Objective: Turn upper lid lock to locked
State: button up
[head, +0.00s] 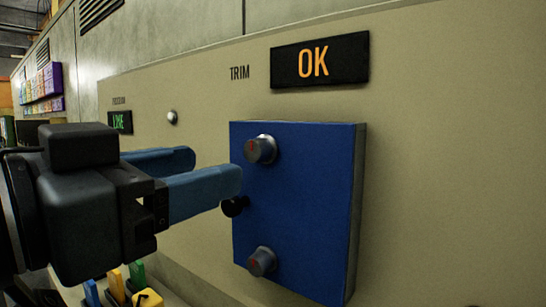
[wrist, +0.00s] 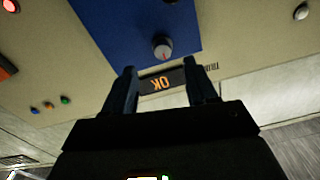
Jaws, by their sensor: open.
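A blue lid (head: 300,205) is on the beige panel, with two round grey knobs on its face. In the wrist view, the upper knob (wrist: 162,46) lies just beyond the gap between the fingertips (wrist: 160,68), apparently untouched.
An orange "OK" display (head: 319,60) is above the lid, beside a TRIM label. A green display (head: 120,122) and a silver button (head: 172,117) are further left. Coloured switches (head: 125,284) stand below my gripper. The panel right of the lid is bare.

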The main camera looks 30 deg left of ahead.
aim_at(252, 150)
jog(key=shift+m, duration=0.3)
jog(key=shift+w+d+r+p, duration=0.1)
jog(key=shift+w+r+p, duration=0.15)
jog(key=shift+w, duration=0.95)
jog(key=shift+w+r+p, duration=0.1)
jog(key=shift+w+p, duration=0.3)
jog(key=shift+w, duration=0.8)
jog(key=shift+w+d+r+p, duration=0.1)
jog(key=shift+w+r+p, duration=0.15)
jog(key=shift+w, duration=0.95)
jog(key=c, duration=1.1)
